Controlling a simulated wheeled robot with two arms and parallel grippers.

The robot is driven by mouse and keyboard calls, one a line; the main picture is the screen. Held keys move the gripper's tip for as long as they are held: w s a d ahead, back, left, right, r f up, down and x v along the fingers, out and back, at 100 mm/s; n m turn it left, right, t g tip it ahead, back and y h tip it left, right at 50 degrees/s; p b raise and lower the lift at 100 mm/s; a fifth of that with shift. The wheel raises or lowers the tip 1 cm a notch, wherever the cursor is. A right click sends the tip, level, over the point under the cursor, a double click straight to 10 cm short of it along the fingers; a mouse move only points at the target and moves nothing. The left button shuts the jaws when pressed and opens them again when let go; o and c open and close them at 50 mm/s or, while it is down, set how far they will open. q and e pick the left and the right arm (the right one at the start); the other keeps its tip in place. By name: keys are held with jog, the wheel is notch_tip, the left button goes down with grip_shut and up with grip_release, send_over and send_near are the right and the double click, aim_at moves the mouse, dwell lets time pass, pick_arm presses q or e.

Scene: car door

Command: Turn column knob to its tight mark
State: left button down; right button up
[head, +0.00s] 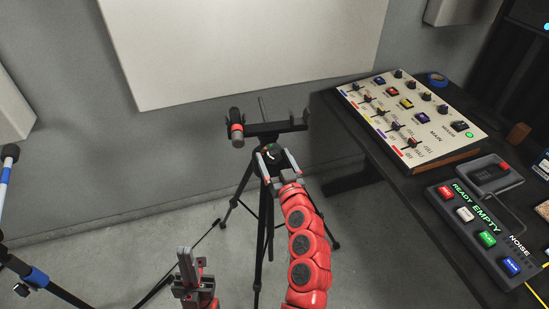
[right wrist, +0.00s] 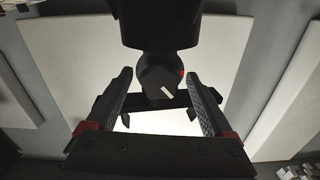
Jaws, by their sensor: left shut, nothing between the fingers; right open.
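The column knob (head: 270,155) is a small dark knob on the black tripod (head: 267,200). In the right wrist view the knob (right wrist: 158,76) has a white pointer line, slanting down to the right, and a red mark shows at its right edge. My right gripper (head: 271,158) is open, with one finger on each side of the knob. In the right wrist view its fingers (right wrist: 160,88) show gaps to the knob on both sides. My left gripper (head: 187,262) is shut and empty, low in the head view, apart from the tripod.
A dark cylinder with a red band (head: 237,130) sits on the tripod's top bar. A dark desk (head: 345,125) at the right carries a mixer panel (head: 415,115) and a button box (head: 480,220). Another stand (head: 40,280) is at the lower left. A pale wall panel (head: 240,50) is behind.

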grip_shut()
dwell(0.3)
jog(key=shift+m, duration=0.3)
jog(key=m, duration=0.3)
jog(key=shift+b, duration=0.4)
jog(key=shift+m, duration=2.1)
